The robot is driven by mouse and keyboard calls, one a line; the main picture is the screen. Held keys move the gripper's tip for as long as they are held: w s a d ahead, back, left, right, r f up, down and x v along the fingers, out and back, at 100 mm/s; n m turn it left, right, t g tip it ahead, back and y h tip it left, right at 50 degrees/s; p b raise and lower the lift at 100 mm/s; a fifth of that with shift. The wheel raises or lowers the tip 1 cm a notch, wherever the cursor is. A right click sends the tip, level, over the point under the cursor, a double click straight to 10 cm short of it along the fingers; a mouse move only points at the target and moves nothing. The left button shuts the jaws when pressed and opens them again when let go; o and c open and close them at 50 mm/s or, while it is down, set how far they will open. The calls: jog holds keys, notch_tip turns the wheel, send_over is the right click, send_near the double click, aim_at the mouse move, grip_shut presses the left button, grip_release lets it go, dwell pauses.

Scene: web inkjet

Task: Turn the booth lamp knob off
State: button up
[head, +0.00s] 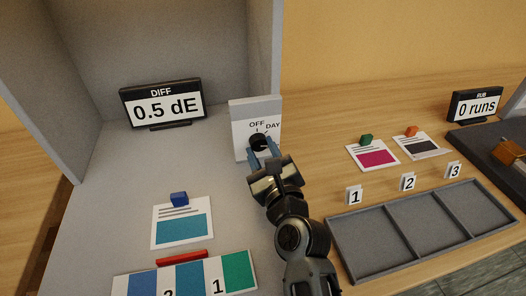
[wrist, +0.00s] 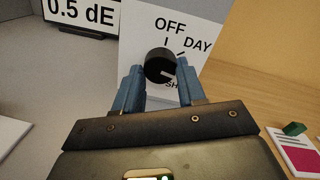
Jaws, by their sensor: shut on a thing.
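The booth lamp knob (head: 257,140) is a round black dial on the white front of an upright panel (head: 240,115). The panel reads OFF above the knob and DAY to its upper right. In the wrist view the knob (wrist: 158,62) sits between my blue fingers, with a partly hidden label starting "SH" below it. My gripper (head: 263,150) is shut on the knob, one finger at each side; it also shows in the wrist view (wrist: 161,70). I cannot tell for sure which mark the knob points to.
A "0.5 dE" display (head: 163,103) stands left of the panel in the grey booth. A print card (head: 182,238) with a blue block lies in front. A three-part grey tray (head: 375,272) and two print cards lie on the wooden table at right.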

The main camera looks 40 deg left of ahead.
jog(key=c, duration=0.3)
jog(key=shift+n, duration=0.3)
jog(key=n+p, duration=0.1)
jog(key=n, duration=0.3)
jog(key=shift+n, duration=0.3)
jog(key=n+p, duration=0.1)
jog(key=n, duration=0.3)
jog(key=shift+s+h, duration=0.1)
jog(key=shift+h, duration=0.2)
jog(key=n, duration=0.9)
jog(key=shift+n+h, duration=0.4)
